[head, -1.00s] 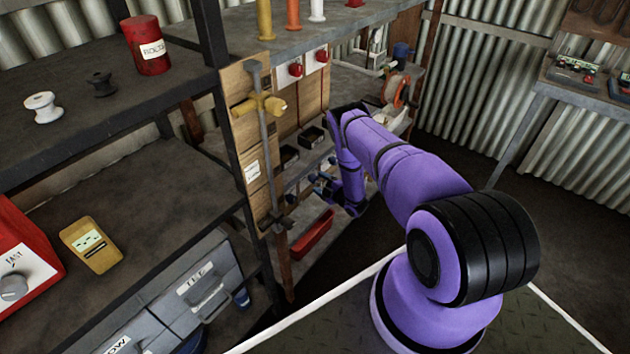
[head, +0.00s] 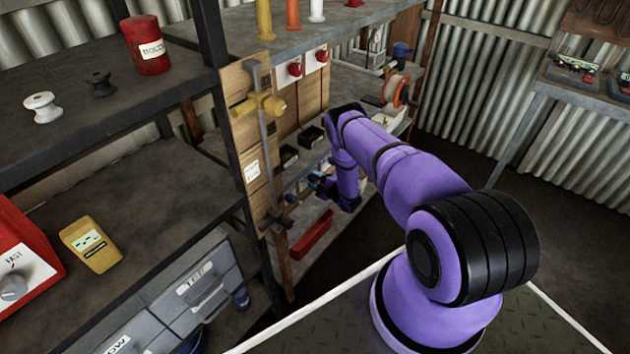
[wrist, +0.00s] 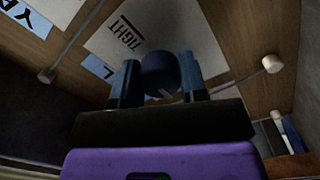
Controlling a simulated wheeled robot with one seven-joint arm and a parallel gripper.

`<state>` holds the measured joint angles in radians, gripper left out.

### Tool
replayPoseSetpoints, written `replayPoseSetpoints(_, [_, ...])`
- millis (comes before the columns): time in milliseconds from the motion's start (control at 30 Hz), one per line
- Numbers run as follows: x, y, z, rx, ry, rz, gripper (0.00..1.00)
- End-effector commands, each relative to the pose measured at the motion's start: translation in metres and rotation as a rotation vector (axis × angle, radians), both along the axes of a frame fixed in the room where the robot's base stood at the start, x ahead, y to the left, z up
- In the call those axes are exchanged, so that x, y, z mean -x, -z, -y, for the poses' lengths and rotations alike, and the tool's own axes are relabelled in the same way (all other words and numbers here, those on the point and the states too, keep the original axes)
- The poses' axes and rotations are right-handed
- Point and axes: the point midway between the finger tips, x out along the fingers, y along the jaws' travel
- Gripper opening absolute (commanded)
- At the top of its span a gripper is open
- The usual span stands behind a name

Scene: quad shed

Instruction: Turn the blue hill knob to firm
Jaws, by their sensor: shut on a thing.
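In the wrist view a round dark blue knob (wrist: 160,74) sits between the two fingers of my gripper (wrist: 160,84). The fingers are shut on it from both sides. A pale mark shows at the knob's lower edge. Behind it is a white plate (wrist: 128,30) with the word TIGHT printed up and left of the knob. The rest of the dial's wording is hidden or out of view. In the head view my gripper (head: 322,185) is low beside the wooden boards, and the knob cannot be made out there.
Pale round pegs or knobs (wrist: 272,63) stand out from the wooden panel around my gripper. In the head view a yellow clamp (head: 262,104) on a bar, a red tray (head: 312,236) and small dark bins (head: 312,137) are close to my arm. Open floor lies to the right.

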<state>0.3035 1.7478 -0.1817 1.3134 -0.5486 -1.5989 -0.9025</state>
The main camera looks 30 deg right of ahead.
Motion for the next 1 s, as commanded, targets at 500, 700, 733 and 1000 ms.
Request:
replayPoseSetpoints(500, [0.0002,0.0000,0.0005,-0.252,0.001,-0.090,0.16])
replayPoseSetpoints(700, [0.0003,0.0000,0.0004,-0.431,0.002,-0.155,0.16])
replayPoseSetpoints(733, [0.0004,0.0002,0.0005,-0.458,0.002,-0.166,0.16])
replayPoseSetpoints(1000, [0.0005,0.0000,0.0008,-0.699,0.002,-0.253,0.16])
